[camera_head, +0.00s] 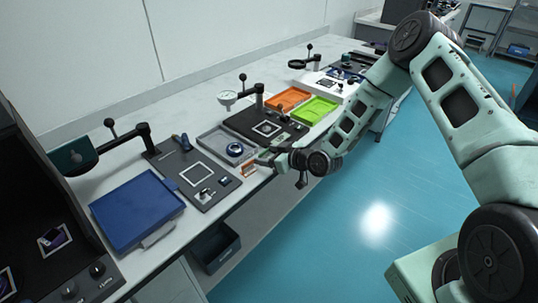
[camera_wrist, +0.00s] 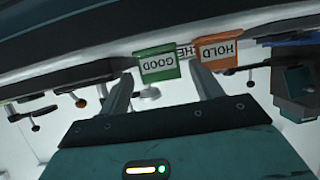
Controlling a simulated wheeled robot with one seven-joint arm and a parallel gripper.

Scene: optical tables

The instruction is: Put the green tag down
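The green tag (camera_wrist: 159,64), lettered GOOD, appears between my gripper's fingertips in the wrist view, which shows it upside down. My gripper (camera_wrist: 160,76) is open, with a narrow gap showing on either side of the tag. The orange tag (camera_wrist: 217,52), lettered HOLD, stands just right of it there. In the head view my gripper (camera_head: 263,160) is low at the bench's front edge, beside the orange tag (camera_head: 248,169). I cannot make out the green tag clearly in the head view. Whether the tag touches the bench is not clear.
A grey tray (camera_head: 213,138) with a round dark-blue part lies behind the gripper. A black plate (camera_head: 240,123), an orange tray (camera_head: 285,97) and a lime tray (camera_head: 314,110) stand farther along. A dark fixture plate (camera_head: 170,160) and blue case (camera_head: 135,207) lie to the left.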

